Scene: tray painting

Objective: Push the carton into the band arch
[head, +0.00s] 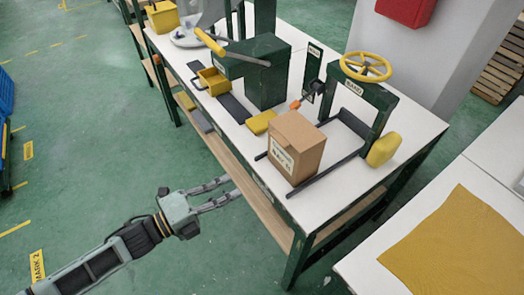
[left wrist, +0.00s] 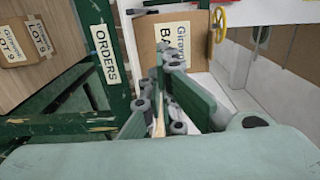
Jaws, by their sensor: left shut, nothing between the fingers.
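The carton (head: 298,147) is a brown box with a white label on its near side, upright on the white bench between two dark rails. The band arch (head: 366,110) is a dark green frame with a yellow handwheel on top, standing behind the carton. The carton is in front of the arch opening and not under it. My left gripper (head: 234,187) is shut and empty, off the bench's front edge, left of and apart from the carton. In the left wrist view the carton (left wrist: 145,42) is ahead of the fingers (left wrist: 163,72). My right gripper is not in view.
A green press (head: 262,75), a yellow bin (head: 212,82) and a yellow block (head: 259,122) stand left of the carton. A white table (head: 365,262) with a yellow mat (head: 460,250) is at lower right. Open floor is at left.

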